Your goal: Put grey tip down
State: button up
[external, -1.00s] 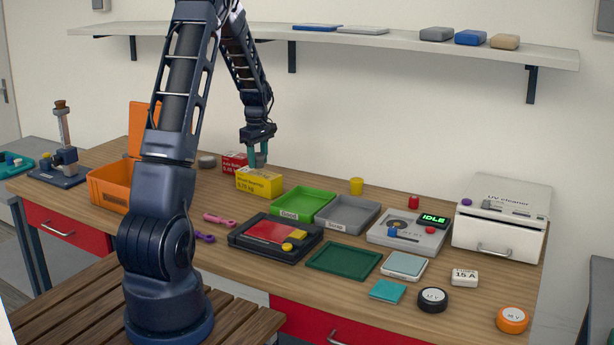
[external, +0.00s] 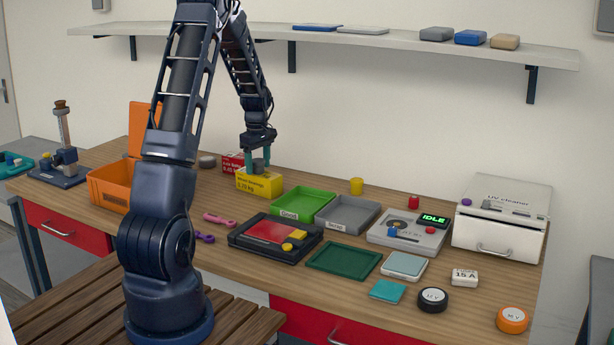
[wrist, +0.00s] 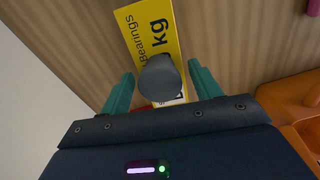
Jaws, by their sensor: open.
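The grey tip (external: 259,165) is a short grey cylinder standing on top of the yellow box (external: 257,184) marked Bearings. In the wrist view the grey tip (wrist: 160,78) sits between my two teal fingers, with a visible gap on each side. My gripper (external: 257,160) is open and points down over the yellow box, its fingers on either side of the tip. The yellow box also shows beneath the tip in the wrist view (wrist: 151,30). The tip's underside is hidden.
A red box (external: 233,163) stands just behind the yellow box. An orange bin (external: 108,185) is to the left. The green tray (external: 303,201) and grey tray (external: 352,213) lie to the right. A pink tool (external: 219,220) lies in front.

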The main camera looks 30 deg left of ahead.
aim_at(258, 160)
notch_tip(258, 160, up, 8)
jog(key=shift+f, duration=0.1)
jog(key=s+d+r+m+t, duration=0.1)
jog(key=s+d+r+m, duration=0.3)
jog(key=s+d+r, duration=0.35)
jog(key=s+d+r+m+t, duration=0.1)
jog(key=s+d+r+m, duration=0.3)
jog(key=s+r, duration=0.55)
jog(key=s+d+m+t, duration=0.1)
jog(key=s+d+m, duration=0.2)
jog(key=s, duration=0.8)
jog(key=s+d+m+t, duration=0.1)
jog(key=s+d+m, duration=0.2)
jog(key=s, duration=0.8)
jog(key=shift+s+d+f+m+t, duration=0.25)
jog(key=shift+s+d+m+t, duration=0.05)
jog(key=shift+m, duration=0.8)
